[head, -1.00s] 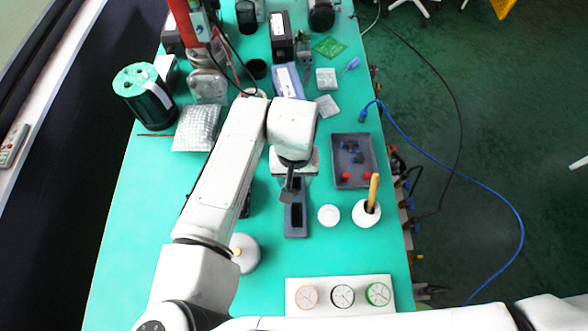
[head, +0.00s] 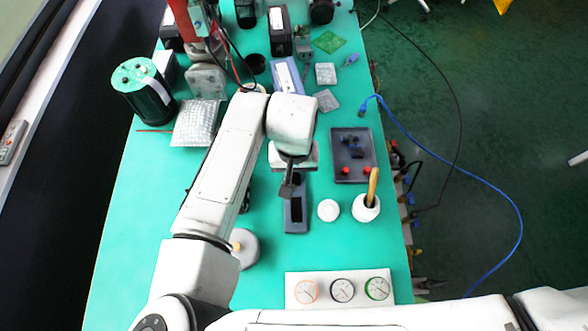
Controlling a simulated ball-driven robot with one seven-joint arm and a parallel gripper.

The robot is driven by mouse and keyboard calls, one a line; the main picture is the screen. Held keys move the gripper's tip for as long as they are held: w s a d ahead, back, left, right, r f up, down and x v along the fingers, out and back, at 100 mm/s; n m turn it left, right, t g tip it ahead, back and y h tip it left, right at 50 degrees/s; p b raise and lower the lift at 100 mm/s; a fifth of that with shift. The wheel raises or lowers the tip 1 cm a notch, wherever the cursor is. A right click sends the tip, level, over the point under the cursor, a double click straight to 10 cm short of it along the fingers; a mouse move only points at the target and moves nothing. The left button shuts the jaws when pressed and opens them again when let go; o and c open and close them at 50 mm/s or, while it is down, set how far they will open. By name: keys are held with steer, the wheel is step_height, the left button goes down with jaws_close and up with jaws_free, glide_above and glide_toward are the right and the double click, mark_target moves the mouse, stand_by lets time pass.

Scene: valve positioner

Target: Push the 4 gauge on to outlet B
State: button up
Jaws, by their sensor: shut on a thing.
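My gripper (head: 287,190) points down over the far part of a dark slotted block (head: 296,224). It is shut on a small dark thing, mostly hidden by the wrist and too small to identify. I cannot tell whether that thing touches the block. A pale unit (head: 309,155) stands just behind the block, partly covered by my wrist. A white plate (head: 325,299) at the near edge carries three round dials: an orange-rimmed one (head: 306,291), a black-rimmed one (head: 342,290) and a green-rimmed one (head: 377,288). Their numbers and any outlet letters are unreadable.
A grey tray (head: 341,177) with red and blue parts lies to the right. A white round lid (head: 328,210) and a white pot (head: 366,208) with a wooden handle stand near the block. A grey round knobbed thing (head: 244,248) sits left, beside my arm.

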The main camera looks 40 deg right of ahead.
jaws_close()
steer(key=shift+r+p, duration=1.2)
steer(key=shift+p, duration=0.55)
stand_by(1.2)
steer(key=shift+r+p, duration=0.9)
steer(key=shift+p, duration=0.5)
steer(key=shift+r+p, duration=0.4)
steer(key=shift+r, duration=0.5)
